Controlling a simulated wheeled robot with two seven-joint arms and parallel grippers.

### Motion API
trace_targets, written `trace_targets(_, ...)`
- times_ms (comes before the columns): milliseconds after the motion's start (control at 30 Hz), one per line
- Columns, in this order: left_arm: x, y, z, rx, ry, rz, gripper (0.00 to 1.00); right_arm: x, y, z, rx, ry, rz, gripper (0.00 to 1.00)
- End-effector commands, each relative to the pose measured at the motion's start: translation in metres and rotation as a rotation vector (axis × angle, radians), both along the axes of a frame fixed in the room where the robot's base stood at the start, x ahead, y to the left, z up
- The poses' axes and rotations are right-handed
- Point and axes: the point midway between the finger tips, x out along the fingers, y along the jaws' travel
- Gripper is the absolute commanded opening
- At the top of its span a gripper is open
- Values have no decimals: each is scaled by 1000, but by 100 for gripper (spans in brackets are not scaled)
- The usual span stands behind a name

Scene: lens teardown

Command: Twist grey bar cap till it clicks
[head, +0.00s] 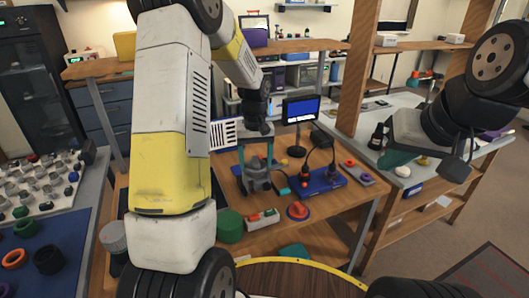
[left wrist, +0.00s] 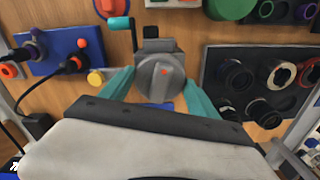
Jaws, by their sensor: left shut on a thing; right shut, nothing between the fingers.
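The grey bar cap (left wrist: 160,78) is a round grey knob with a raised bar and an orange dot. It sits in a dark grey fixture on the wooden bench, and the fixture (head: 257,182) also shows in the head view. My left gripper (head: 257,163) reaches down over it from above. Its teal fingers stand on either side of the cap in the left wrist view (left wrist: 160,90), shut on it. Contact at the fingertips is partly hidden by the gripper body. My right gripper (head: 397,158) is shut and empty, over the side bench at the right.
A blue board (head: 322,183) with plugs and cables lies right of the fixture. A small monitor (head: 301,110) stands behind. A green cylinder (head: 230,226), a small tray (head: 262,219) and a red-and-blue round part (head: 298,211) are near the front. A dark tray (left wrist: 262,80) holds several rings.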

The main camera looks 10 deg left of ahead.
Motion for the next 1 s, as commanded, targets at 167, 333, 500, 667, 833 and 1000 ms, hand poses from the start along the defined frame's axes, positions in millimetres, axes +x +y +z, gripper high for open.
trace_targets(167, 0, 1, 0, 0, 0, -137, 31, 0, 0, 0, 0, 0, 0, 0)
trace_targets(333, 0, 0, 0, 0, -1, -229, 31, 0, 0, 0, 0, 0, 0, 0)
trace_targets(500, 0, 0, 0, 0, 0, -227, 31, 0, 0, 0, 0, 0, 0, 0)
trace_targets(667, 0, 1, 0, 0, 1, -330, 31, 0, 0, 0, 0, 0, 0, 0)
trace_targets(833, 0, 0, 0, 0, 0, -452, 31, 0, 0, 0, 0, 0, 0, 0)
trace_targets(1000, 0, 0, 0, 0, 0, -454, 31, 0, 0, 0, 0, 0, 0, 0)
